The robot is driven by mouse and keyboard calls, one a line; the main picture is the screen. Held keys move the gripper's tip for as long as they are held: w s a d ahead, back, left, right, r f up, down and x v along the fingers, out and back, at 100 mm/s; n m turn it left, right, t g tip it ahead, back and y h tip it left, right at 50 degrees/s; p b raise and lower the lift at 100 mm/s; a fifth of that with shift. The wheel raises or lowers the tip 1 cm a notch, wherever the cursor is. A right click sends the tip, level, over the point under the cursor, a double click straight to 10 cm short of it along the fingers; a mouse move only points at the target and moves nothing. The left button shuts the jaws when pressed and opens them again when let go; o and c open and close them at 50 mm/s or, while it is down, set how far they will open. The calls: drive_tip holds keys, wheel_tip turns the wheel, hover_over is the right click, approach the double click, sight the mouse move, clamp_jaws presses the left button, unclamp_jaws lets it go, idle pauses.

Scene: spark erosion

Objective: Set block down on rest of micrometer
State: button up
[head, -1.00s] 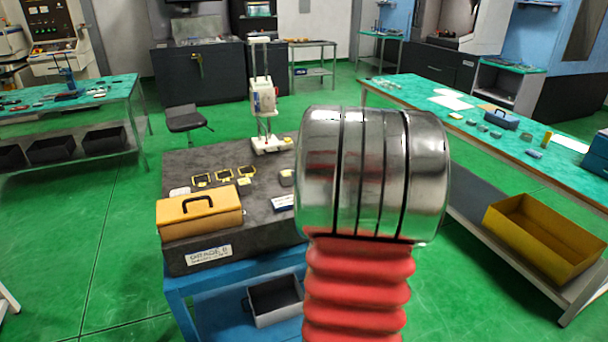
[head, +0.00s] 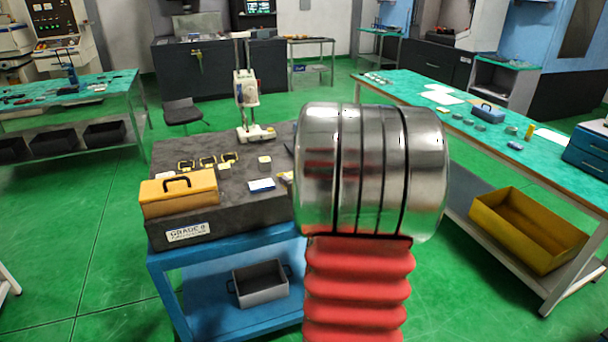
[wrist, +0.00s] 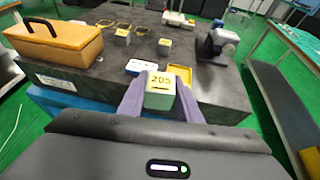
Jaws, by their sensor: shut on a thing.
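In the wrist view my gripper (wrist: 162,84) is shut on a small pale green block (wrist: 158,101) with a yellow top marked with dark characters. The block is in front of the near side of the dark stone plate (wrist: 225,96); whether it touches anything below cannot be told. A dark device with a pale, bluish drum (wrist: 222,38), apparently the micrometer, stands on the plate beyond and to the right of the block. Its rest cannot be made out clearly. In the head view my arm hides the gripper, the block and this device.
On the plate (head: 215,222) are an orange case (head: 180,192), several yellow-framed pieces, a white-and-blue box (wrist: 140,67), a yellow tray (wrist: 181,70) and a tall gauge stand (head: 246,90). The blue cart (head: 205,265) carries the plate. A green-topped bench (head: 455,108) stands right.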

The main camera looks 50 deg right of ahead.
drive_tip(key=w+a+f+n+y, duration=0.2)
drive_tip(key=w+a+y, duration=0.1)
drive_tip(key=a, duration=1.2)
drive_tip(key=w+a+f+n+y, duration=0.3)
drive_tip(key=a, duration=1.2)
drive_tip(key=w+a+f+n+y, duration=0.3)
drive_tip(key=w+a, duration=0.1)
drive_tip(key=a, duration=1.1)
drive_tip(key=shift+a+f+t, duration=0.25)
drive_tip(key=shift+a+t, duration=0.05)
drive_tip(key=shift+a, duration=0.05)
